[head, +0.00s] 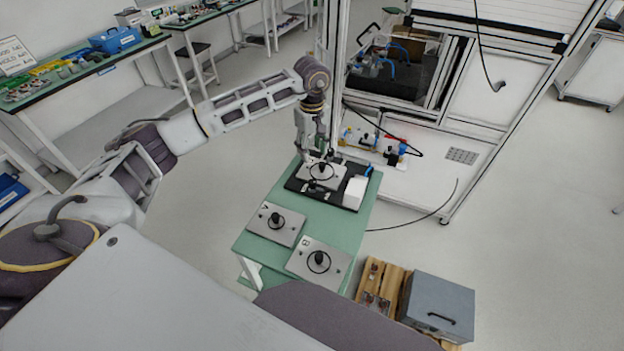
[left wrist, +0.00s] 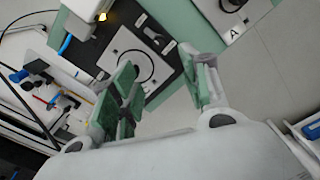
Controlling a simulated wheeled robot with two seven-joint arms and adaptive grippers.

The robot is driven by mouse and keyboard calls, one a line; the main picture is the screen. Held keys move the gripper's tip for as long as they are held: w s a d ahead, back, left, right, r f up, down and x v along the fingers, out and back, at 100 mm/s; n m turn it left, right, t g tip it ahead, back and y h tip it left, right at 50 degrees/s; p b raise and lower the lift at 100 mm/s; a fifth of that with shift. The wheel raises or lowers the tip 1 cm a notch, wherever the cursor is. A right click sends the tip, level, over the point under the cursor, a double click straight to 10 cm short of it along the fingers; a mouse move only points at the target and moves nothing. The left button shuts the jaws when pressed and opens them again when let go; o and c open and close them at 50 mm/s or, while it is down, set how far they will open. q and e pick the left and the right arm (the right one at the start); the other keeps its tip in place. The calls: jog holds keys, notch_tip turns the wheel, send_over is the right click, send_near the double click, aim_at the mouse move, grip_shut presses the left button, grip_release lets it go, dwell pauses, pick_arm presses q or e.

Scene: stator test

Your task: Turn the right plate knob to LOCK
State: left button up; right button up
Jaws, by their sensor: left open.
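A grey plate (head: 309,172) with a dark round knob and ring (head: 322,171) lies on a black base (head: 349,206) at the far end of the green table. Two more plates lie nearer: a left plate (head: 264,228) and a right plate (head: 336,268) with a dark knob (head: 319,262). My left gripper (head: 314,150) is open and empty, just above the far plate; contact cannot be told. Its green-padded fingers (left wrist: 158,66) stand apart. My right gripper is out of view.
A white block (head: 355,191) stands on the base's right side. A metal-framed cabinet (head: 430,160) with hoses stands behind the table (head: 243,243). A grey box (head: 438,305) and a wooden crate (head: 392,283) stand at front right. Floor to the right is open.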

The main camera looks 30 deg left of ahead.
pick_arm(q)
jog(key=p, duration=0.1)
send_over(312, 181)
notch_tip(312, 181, down, 8)
jog(key=shift+r, duration=0.2)
notch_tip(312, 181, down, 4)
jog(key=shift+f+p, duration=0.15)
jog(key=shift+p, duration=0.2)
jog(key=shift+f, duration=0.95)
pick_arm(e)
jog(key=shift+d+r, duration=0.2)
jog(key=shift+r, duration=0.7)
pick_arm(q)
grip_shut()
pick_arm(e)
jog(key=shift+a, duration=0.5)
